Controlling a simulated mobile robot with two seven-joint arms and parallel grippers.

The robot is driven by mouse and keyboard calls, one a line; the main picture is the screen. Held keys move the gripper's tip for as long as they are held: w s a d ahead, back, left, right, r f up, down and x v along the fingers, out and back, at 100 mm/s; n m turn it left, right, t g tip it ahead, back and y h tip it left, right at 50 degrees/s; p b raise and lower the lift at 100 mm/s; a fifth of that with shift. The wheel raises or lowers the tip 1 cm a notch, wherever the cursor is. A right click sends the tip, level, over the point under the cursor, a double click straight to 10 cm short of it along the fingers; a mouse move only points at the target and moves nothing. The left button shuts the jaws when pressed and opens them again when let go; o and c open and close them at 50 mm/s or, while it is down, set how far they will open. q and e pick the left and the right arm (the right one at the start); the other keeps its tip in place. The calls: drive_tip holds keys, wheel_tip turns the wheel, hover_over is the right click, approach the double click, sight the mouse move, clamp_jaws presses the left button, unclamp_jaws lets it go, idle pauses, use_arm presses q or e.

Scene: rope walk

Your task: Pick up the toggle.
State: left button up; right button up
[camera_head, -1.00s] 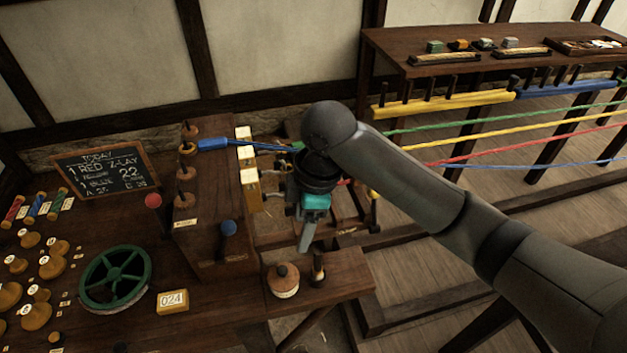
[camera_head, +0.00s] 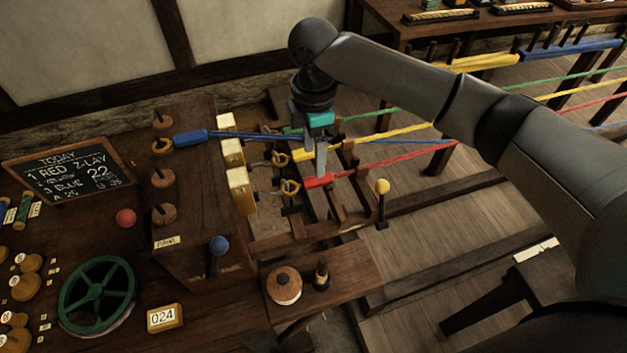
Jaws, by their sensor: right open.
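A short dark upright peg with a brass-coloured band (camera_head: 321,275) stands on the small wooden shelf at the lower middle; it may be the toggle, but I cannot tell for sure. Beside it on the left is a round wooden knob on a pale base (camera_head: 284,285). My right gripper (camera_head: 322,166) points down, open, well above the shelf in the picture, in front of the rope ends. Its fingers overlap the red rope's sleeve in the picture; I cannot tell whether they touch. I see nothing between the fingers. My left gripper is out of view.
Hooks and coloured ropes run right from the wooden headstock (camera_head: 205,255). A yellow-knobbed lever (camera_head: 382,188) stands right of the gripper. A blue-knobbed lever (camera_head: 218,246), green wheel (camera_head: 97,296) and number block (camera_head: 165,317) are left of the shelf. A chalkboard (camera_head: 68,167) stands behind.

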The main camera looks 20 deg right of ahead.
sight(314, 178)
drive_tip(key=shift+f, duration=1.2)
wheel_tip(314, 178, down, 5)
drive_tip(key=shift+r+b, duration=0.1)
drive_tip(key=shift+b, duration=0.3)
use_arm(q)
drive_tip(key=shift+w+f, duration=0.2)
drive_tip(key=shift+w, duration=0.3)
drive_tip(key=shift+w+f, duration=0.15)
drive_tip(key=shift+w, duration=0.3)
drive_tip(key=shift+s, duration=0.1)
use_arm(e)
drive_tip(key=shift+c, duration=0.3)
drive_tip(key=shift+c, duration=0.8)
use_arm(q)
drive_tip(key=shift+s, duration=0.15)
use_arm(e)
clamp_jaws()
